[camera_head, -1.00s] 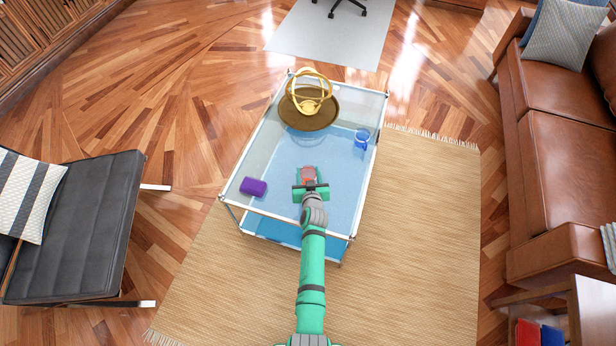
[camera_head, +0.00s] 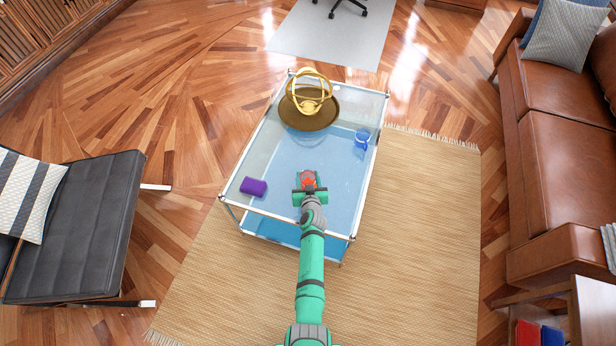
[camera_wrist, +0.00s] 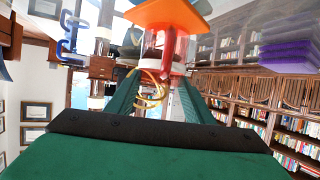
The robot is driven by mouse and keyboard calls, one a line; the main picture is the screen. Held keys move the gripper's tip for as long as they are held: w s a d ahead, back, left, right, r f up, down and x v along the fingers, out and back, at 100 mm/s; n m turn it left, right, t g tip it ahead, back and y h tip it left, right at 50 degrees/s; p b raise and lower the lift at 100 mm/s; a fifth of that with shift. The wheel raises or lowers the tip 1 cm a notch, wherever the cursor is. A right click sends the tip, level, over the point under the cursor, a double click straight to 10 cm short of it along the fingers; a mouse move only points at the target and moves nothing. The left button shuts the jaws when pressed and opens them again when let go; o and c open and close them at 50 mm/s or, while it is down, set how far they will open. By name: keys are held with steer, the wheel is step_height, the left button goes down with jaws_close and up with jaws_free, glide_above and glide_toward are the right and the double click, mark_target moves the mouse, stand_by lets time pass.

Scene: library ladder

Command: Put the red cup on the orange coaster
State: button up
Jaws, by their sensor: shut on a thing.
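The red cup (camera_wrist: 168,48) is between the fingers of my gripper (camera_wrist: 160,90) in the wrist view, its red handle facing the camera. That view is upside down, with the table side at the top. The orange coaster (camera_wrist: 185,7) is directly at the cup's base there; whether they touch is hard to tell. In the head view my gripper (camera_head: 309,186) is shut on the cup over the near middle of the glass table. The cup and coaster show there only as a small red-orange patch, partly hidden by the gripper.
The glass table (camera_head: 345,205) also bears a purple block (camera_head: 253,187) at left, a blue cup (camera_head: 362,138) at right, and a golden ring ornament (camera_head: 311,106) on a round brown tray (camera_head: 325,122) at the back. The glass right of my gripper is clear.

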steer(key=shift+f, duration=0.1)
steer(key=o, duration=1.1)
steer(key=shift+o, duration=0.2)
